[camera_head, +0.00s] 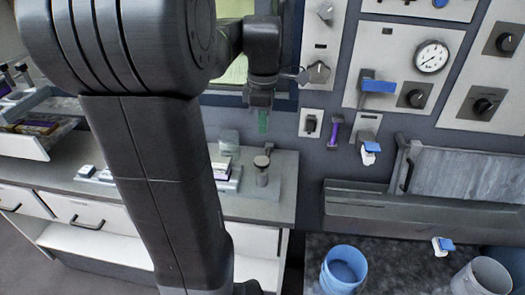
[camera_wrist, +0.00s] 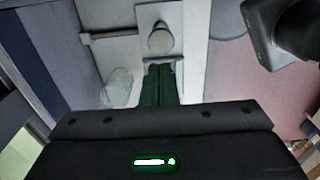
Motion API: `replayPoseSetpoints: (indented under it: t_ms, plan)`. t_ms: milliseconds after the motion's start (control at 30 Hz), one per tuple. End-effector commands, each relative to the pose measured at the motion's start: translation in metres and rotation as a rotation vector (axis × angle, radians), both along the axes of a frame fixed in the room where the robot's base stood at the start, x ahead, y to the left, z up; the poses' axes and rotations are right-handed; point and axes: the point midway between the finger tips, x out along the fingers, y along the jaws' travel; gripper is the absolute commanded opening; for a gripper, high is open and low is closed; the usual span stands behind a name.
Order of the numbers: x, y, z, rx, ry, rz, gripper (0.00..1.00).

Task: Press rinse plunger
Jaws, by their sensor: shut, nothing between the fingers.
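A short grey post with a round pale cap, which looks like the rinse plunger (camera_head: 262,163), stands upright on the right end of the counter (camera_head: 282,190). In the wrist view its round cap (camera_wrist: 161,41) shows just beyond my fingertips. My gripper (camera_head: 263,124), with green fingers, points down above the counter and above the cap, apart from it in the head view. In the wrist view my gripper (camera_wrist: 160,68) has its fingers together with nothing between them. My dark arm hides part of the counter.
A wall panel with knobs, a gauge (camera_head: 431,57) and a blue lever (camera_head: 378,86) is to the right. A blue bucket (camera_head: 343,270) stands lower right.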

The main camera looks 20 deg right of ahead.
Motion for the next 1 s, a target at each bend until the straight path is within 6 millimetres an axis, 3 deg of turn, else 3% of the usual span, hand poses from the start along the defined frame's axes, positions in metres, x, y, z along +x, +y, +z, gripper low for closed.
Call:
replayPoseSetpoints:
  t_ms: [200,400,600,1000]
  plan:
    - [-0.001,0.001,-0.049,0.003,0.005,0.0,0.0]
    - [-0.001,0.001,-0.079,0.002,0.003,0.0,0.0]
    - [0.0,0.001,-0.093,0.001,0.001,0.0,0.0]
    - [0.0,0.001,-0.097,0.001,0.001,0.0,0.0]
